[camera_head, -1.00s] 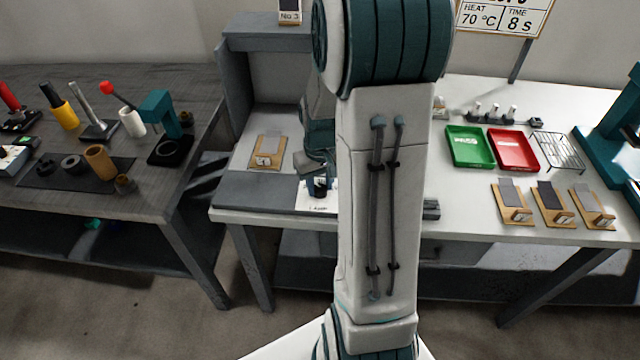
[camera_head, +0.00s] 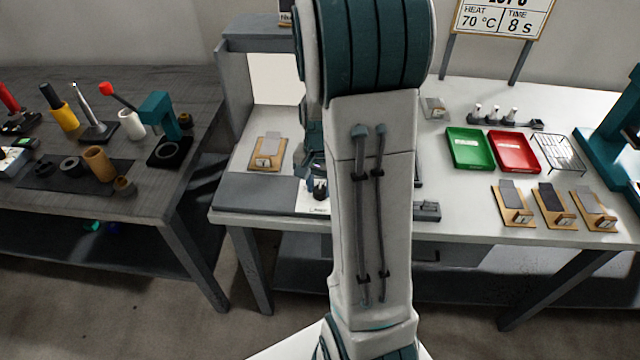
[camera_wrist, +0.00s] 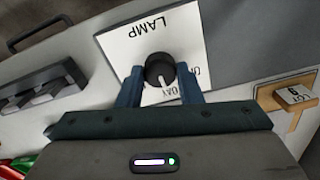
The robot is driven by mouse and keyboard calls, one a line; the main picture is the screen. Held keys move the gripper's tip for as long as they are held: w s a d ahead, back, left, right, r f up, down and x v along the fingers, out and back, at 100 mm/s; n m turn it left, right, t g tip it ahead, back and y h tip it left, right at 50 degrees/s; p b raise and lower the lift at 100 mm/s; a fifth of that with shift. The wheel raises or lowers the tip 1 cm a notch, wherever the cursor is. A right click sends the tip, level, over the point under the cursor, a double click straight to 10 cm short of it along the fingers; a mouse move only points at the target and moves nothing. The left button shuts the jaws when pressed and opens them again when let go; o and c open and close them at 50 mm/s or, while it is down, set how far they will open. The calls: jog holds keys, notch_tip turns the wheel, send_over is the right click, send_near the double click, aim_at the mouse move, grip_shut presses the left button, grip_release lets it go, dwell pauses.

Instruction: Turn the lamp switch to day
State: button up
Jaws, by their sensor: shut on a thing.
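The lamp switch is a round black knob (camera_wrist: 159,69) with a white pointer line, on a white plate (camera_wrist: 130,45) marked LAMP. In the wrist view the pointer points down the picture, toward the DAY lettering; another label to its right is partly hidden by a finger. My gripper (camera_wrist: 160,86) has its two blue fingers on either side of the knob and is shut on it. In the head view the plate (camera_head: 311,204) lies at the bench's front edge, and my arm hides part of the area around it.
The grey booth (camera_head: 238,85) has a brightly lit back panel (camera_head: 275,78). A wooden holder (camera_head: 268,152) stands left of the switch. Green (camera_head: 468,148) and red (camera_head: 514,151) trays and several wooden holders stand on the right. Another bench with tools is at the left.

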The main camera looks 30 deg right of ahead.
dwell(0.3)
jog(key=o, duration=1)
jog(key=shift+c, duration=0.2)
jog(key=shift+r, duration=0.15)
notch_tip(320, 180, up, 14)
jog(key=shift+f+p, duration=0.2)
jog(key=shift+p, duration=0.25)
jog(key=s+a+r+n+t+p, duration=0.1)
jog(key=s+a+r+n+t, duration=0.1)
jog(key=s+a+n, duration=0.7)
jog(key=s+a, duration=0.3)
jog(key=shift+s+a+t+p, duration=0.25)
jog(key=shift+s+t+p, duration=0.05)
jog(key=shift+s+t, duration=0.1)
